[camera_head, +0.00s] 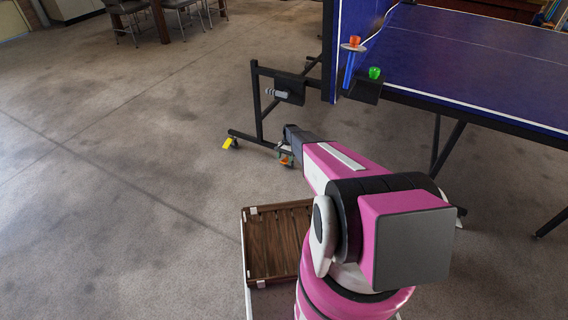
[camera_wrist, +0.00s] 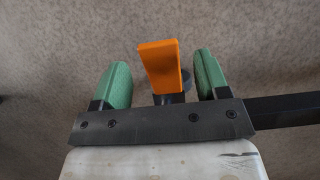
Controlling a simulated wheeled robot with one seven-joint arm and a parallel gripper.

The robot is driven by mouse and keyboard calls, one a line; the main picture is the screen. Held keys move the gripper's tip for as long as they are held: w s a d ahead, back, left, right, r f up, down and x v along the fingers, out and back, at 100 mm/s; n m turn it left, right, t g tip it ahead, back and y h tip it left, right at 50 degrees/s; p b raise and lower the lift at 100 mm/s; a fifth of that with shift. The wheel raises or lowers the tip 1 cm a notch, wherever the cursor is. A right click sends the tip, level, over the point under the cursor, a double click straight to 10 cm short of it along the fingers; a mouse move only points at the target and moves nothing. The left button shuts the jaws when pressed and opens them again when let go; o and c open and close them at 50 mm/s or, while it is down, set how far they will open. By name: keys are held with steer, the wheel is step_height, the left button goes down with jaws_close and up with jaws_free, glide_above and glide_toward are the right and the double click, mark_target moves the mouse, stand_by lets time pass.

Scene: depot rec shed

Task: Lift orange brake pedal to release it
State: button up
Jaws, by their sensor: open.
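The orange brake pedal (camera_wrist: 158,66) shows in the wrist view as a flat upright tab between the two green fingers of my gripper (camera_wrist: 162,62). The fingers stand apart, with a gap on each side of the pedal, so I am not holding it. Part of a dark caster wheel (camera_wrist: 188,82) shows behind the pedal. In the head view the orange pedal (camera_head: 286,161) is a small patch low on the table's wheeled frame, at the end of my arm. My gripper is mostly hidden there by my arm.
A yellow pedal (camera_head: 227,143) sits at another caster to the left. The floor to the left is clear.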

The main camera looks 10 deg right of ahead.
mark_target(287, 159)
steer(key=v, duration=0.6)
steer(key=shift+r, duration=0.4)
steer(key=shift+w+d, duration=0.15)
